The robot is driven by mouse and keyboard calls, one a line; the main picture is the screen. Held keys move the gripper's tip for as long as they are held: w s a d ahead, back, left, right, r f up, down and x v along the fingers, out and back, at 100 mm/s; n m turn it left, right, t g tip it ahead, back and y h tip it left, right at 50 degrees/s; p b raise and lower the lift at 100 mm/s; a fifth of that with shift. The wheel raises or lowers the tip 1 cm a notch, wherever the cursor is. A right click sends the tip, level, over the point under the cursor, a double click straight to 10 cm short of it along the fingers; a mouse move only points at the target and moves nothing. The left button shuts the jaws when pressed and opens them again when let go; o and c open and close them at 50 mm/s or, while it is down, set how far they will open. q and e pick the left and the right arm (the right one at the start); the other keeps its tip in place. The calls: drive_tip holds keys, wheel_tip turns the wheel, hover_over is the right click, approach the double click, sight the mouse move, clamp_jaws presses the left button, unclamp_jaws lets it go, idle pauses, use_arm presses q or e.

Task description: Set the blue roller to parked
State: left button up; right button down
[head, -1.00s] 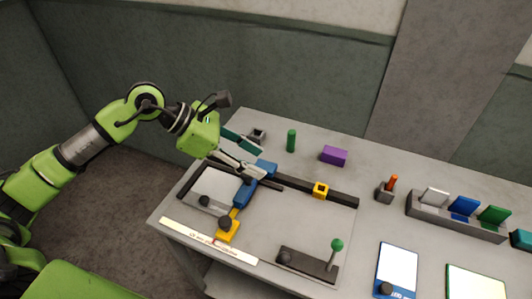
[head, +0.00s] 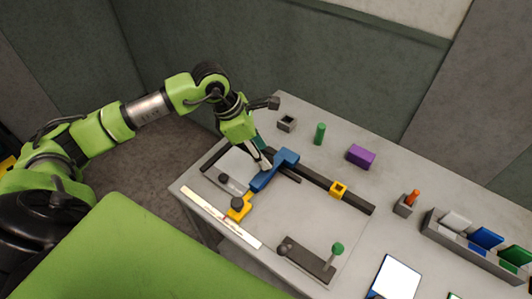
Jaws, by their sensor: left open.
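My left gripper (head: 263,166) is open and points down close by the roller's left side. I cannot tell whether its fingers touch the roller. The gripper body hides part of the area behind it. My right gripper is not in view.
A yellow block (head: 338,189) sits on the rail. A dark base with a green-knobbed lever (head: 337,249) stands in front. Behind are a green cylinder (head: 320,133), a purple block (head: 360,156) and a grey socket (head: 287,123). A card rack (head: 470,250) stands at the right.

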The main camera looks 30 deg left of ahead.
sight(275, 168)
use_arm(q)
drive_tip(key=shift+x, duration=1.05)
drive_tip(key=shift+d+f, duration=0.15)
drive_tip(key=shift+f, duration=0.4)
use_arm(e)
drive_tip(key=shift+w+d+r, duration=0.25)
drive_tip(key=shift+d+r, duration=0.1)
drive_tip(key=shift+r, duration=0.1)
